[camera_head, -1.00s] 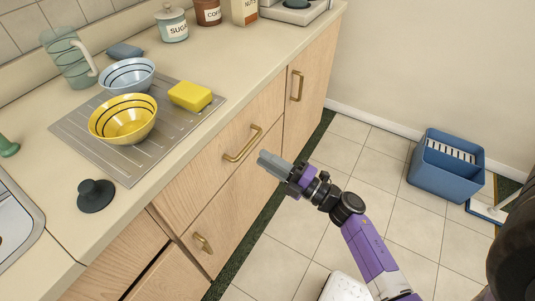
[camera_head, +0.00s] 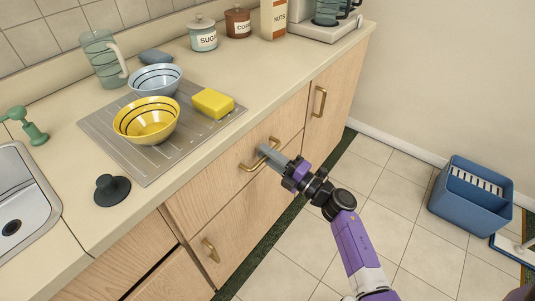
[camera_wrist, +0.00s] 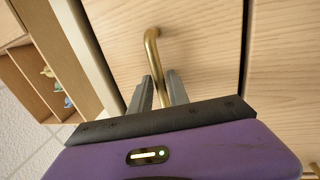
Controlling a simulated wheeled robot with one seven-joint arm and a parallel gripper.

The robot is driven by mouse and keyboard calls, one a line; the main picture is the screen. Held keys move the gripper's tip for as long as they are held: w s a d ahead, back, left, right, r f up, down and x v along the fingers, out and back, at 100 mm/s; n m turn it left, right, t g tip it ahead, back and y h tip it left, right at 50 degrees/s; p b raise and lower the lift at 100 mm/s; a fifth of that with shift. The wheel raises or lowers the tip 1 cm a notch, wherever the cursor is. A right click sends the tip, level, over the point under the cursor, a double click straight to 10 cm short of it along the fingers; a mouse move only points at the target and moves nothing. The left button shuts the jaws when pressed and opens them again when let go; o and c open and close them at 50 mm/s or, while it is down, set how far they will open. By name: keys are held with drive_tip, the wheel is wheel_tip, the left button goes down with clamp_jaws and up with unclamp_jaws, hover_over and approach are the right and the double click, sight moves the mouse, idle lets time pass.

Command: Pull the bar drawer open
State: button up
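The bar drawer (camera_head: 208,182) is the wooden front just under the counter. Its front looks flush with the cabinet. In the wrist view the handle (camera_wrist: 152,48) runs down between the two grey fingers of my gripper (camera_wrist: 160,82). One finger lies close on each side of the bar, and the gripper looks shut on it. The exact contact at the fingertips is hard to see.
The counter (camera_head: 75,205) above holds a yellow bowl (camera_head: 148,118), a blue bowl (camera_head: 156,79) and a yellow sponge (camera_head: 213,103). Tiled floor is free in front; a blue bin (camera_head: 470,200) stands right.

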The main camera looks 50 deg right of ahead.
clamp_jaws()
drive_tip(key=shift+r, duration=0.15)
idle(1.3)
